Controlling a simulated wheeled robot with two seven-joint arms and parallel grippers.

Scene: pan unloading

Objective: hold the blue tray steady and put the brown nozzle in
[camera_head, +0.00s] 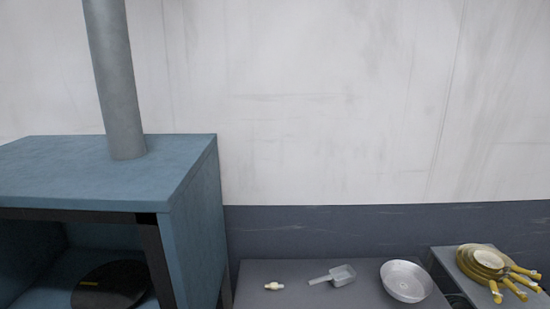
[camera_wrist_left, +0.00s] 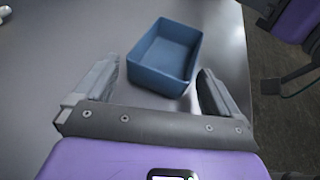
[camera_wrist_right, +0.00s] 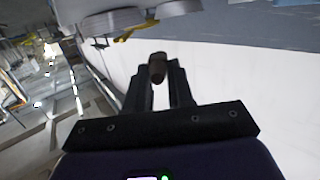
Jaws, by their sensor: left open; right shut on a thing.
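The blue tray (camera_wrist_left: 157,79) sits on a grey surface in the left wrist view, a small open box that looks empty. My left gripper (camera_wrist_left: 158,70) is open, with one finger on each side of the tray's near end; I cannot tell whether either finger touches it. My right gripper (camera_wrist_right: 158,76) is shut on the brown nozzle (camera_wrist_right: 157,63), which sticks out between the fingertips in the right wrist view. The tray, the nozzle and both grippers are out of the head view.
In the head view a grey table (camera_head: 310,297) holds a small white fitting (camera_head: 274,286), a clear scoop (camera_head: 340,275) and a metal bowl (camera_head: 407,279). Yellow-handled pans (camera_head: 487,260) are stacked at the right. A blue cabinet (camera_head: 195,220) stands at the left. Grey surface is clear around the tray.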

